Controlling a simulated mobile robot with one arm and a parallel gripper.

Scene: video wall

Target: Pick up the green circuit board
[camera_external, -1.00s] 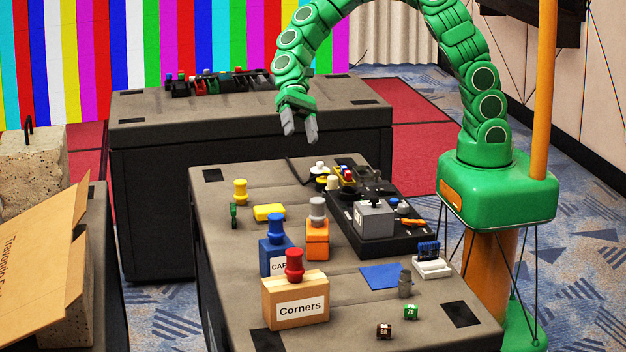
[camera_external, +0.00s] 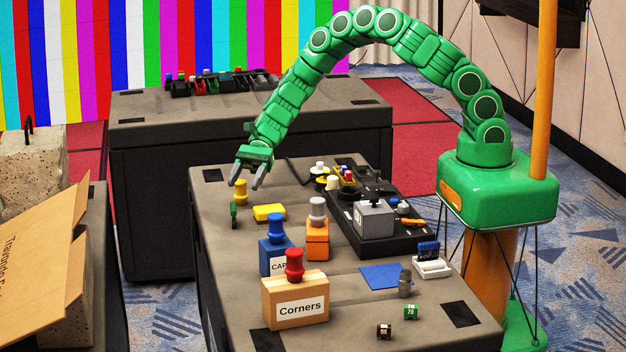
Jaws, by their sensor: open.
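The green circuit board (camera_external: 234,215) is a small, thin, dark green piece that appears to stand upright near the far left edge of the front table (camera_external: 340,310). My gripper (camera_external: 245,185) is open and empty, with its grey fingers pointing down. In the picture it is above and slightly right of the board, and apart from it. Its fingertips show close to the top of a yellow knobbed piece (camera_external: 241,196) just behind the board; I cannot tell whether they touch it.
A yellow block (camera_external: 269,212) lies right of the board. A blue box (camera_external: 277,257), an orange box (camera_external: 317,240) and a cardboard "Corners" box (camera_external: 295,302), each with a knob, stand nearer. A black tray (camera_external: 410,240) of parts is at the right. A blue square (camera_external: 381,276) lies flat.

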